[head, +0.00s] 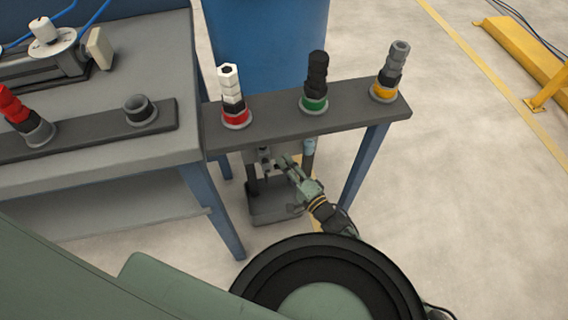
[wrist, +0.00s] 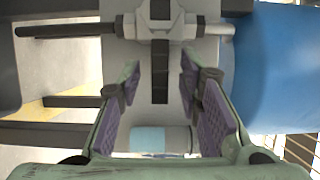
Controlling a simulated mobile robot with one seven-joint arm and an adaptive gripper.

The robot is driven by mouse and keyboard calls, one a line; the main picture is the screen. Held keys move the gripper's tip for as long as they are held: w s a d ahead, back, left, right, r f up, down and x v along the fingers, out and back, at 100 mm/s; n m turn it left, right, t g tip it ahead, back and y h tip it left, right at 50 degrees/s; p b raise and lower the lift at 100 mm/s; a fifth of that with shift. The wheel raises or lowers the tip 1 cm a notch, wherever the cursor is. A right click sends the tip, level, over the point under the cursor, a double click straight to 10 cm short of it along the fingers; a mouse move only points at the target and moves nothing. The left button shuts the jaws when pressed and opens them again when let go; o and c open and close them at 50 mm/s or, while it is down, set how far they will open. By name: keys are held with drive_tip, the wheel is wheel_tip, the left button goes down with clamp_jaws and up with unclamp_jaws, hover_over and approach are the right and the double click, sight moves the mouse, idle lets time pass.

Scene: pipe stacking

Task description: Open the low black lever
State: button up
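A black lever (wrist: 160,78) shows in the wrist view, hanging straight down from a grey metal valve body (wrist: 160,28). My gripper (wrist: 158,68) is open, with purple-padded fingers on the left and right of the lever in the picture. A gap shows on each side, and nothing is held. I cannot tell how deep the lever sits between the fingers. In the head view my gripper (head: 287,164) is below the dark shelf, beside a grey fitting (head: 265,157). The lever cannot be made out clearly there.
The dark shelf (head: 285,118) with several stacked pipe pieces overhangs my gripper. A blue table leg (head: 363,165) stands right of it. In the wrist view a blue drum (wrist: 280,65) is at right, a black rod (wrist: 65,30) at left and a light-blue cylinder (wrist: 148,139) below.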

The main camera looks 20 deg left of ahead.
drive_tip(key=shift+w+a, duration=0.35)
drive_tip(key=shift+a, duration=0.15)
clamp_jaws()
idle(0.6)
